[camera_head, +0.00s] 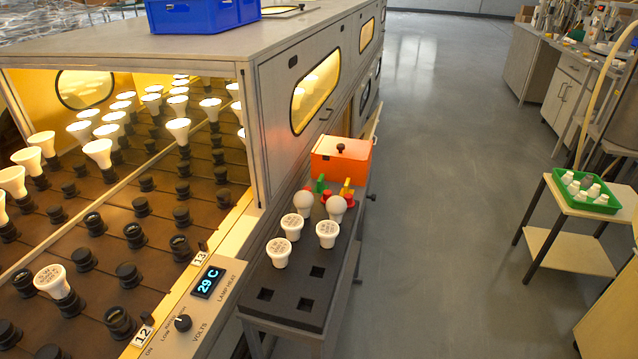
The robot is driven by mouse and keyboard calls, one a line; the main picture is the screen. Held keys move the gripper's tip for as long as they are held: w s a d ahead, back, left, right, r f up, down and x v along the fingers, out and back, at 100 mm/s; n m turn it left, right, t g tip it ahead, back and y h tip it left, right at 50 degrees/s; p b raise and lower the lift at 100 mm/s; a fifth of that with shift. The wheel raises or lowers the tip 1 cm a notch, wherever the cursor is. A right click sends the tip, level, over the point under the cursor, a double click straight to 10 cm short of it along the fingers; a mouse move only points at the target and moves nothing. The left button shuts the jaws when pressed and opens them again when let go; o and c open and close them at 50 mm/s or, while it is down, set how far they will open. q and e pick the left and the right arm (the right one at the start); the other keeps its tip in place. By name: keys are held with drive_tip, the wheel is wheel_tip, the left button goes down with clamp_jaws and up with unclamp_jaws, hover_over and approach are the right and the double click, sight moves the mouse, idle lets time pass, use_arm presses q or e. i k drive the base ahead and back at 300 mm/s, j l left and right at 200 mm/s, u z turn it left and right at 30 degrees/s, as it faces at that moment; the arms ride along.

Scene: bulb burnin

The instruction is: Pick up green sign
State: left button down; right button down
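A small green piece (320,184), which looks like the green sign, stands on the narrow dark side shelf (290,310), in front of the orange box (341,161). Its lower part is partly hidden by a round white bulb (303,203) and a red piece (326,195) close to it. A small yellow piece (347,186) stands just to its right.
Several white bulbs (281,251) sit on the shelf; its near end has empty square holes. The lit bulb cabinet (252,130) borders the shelf on the left. Open floor (440,200) lies to the right, before a side table with a green tray (584,207).

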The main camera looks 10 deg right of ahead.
sight(320, 187)
drive_tip(key=k, duration=0.85)
drive_tip(key=k+u, duration=0.2)
drive_tip(key=u, duration=0.3)
drive_tip(key=k+j+u, duration=0.1)
drive_tip(key=u, duration=0.35)
drive_tip(key=k+u, duration=0.1)
drive_tip(key=u, duration=1.45)
drive_tip(key=k+l+u, duration=0.1)
drive_tip(key=l, duration=0.3)
drive_tip(key=k+l+u, duration=0.1)
drive_tip(key=l, duration=0.3)
drive_tip(key=k+l, duration=0.15)
drive_tip(key=l, duration=0.25)
drive_tip(key=k+l, duration=0.1)
drive_tip(key=l, duration=0.25)
drive_tip(key=k+l, duration=0.15)
drive_tip(key=l, duration=0.25)
drive_tip(key=k+l, duration=0.15)
drive_tip(key=l, duration=0.25)
drive_tip(key=k+l, duration=0.1)
drive_tip(key=l, duration=0.25)
drive_tip(key=k+l, duration=0.15)
drive_tip(key=l, duration=0.25)
drive_tip(key=k+l, duration=0.15)
drive_tip(key=l, duration=0.2)
